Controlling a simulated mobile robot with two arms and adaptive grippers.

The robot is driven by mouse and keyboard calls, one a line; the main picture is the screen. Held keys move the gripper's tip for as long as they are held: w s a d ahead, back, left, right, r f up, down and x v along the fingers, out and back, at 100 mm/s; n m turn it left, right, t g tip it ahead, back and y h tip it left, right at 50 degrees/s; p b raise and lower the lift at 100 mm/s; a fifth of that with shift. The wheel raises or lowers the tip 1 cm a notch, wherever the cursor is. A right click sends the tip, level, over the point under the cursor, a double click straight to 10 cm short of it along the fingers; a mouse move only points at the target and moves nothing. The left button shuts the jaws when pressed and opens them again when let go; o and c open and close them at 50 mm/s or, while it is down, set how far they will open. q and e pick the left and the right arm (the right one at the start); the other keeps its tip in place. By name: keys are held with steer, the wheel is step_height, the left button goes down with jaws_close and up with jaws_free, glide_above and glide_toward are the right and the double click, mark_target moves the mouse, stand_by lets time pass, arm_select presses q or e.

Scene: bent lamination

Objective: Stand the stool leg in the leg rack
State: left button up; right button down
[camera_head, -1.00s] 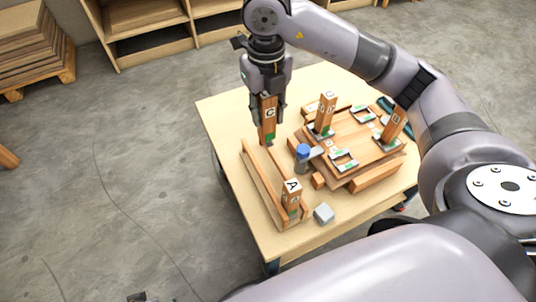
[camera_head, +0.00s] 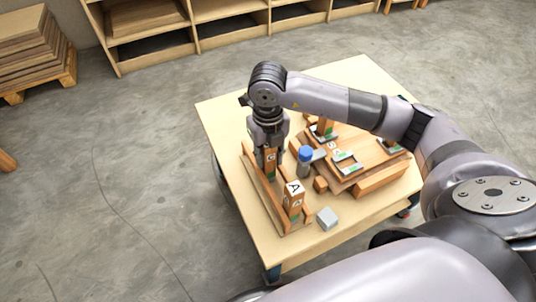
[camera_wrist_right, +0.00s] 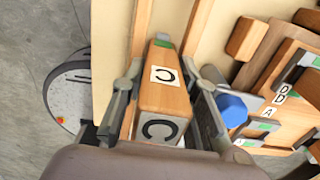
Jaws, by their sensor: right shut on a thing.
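The stool leg marked C (camera_head: 271,163) is a square orange-brown wooden bar, also large in the right wrist view (camera_wrist_right: 165,95). My right gripper (camera_head: 268,158) is shut on it from above and holds it upright. The leg rack (camera_head: 262,188) is a long wooden trough on the near left of the table. The held leg is at the rack's far part, between or just above its rails; I cannot tell if its lower end touches. Another leg, marked A (camera_head: 293,197), stands at the rack's near end. My left gripper is not in view.
A blue-capped bottle (camera_head: 305,160) stands close right of the held leg. A wooden seat panel (camera_head: 372,158) with metal plates and a standing leg (camera_head: 325,128) lies farther right, partly behind my arm. A grey block (camera_head: 327,218) sits near the front edge. The table's far left (camera_head: 225,115) is bare.

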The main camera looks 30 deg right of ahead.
steer(key=shift+f, duration=0.1)
steer(key=c, duration=1.2)
jaws_free()
steer(key=shift+c, duration=0.2)
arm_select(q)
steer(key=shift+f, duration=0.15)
arm_select(e)
steer(key=shift+r, duration=0.5)
step_height(320, 180, up, 12)
steer(key=shift+f+p, duration=0.25)
steer(key=shift+p, duration=0.95)
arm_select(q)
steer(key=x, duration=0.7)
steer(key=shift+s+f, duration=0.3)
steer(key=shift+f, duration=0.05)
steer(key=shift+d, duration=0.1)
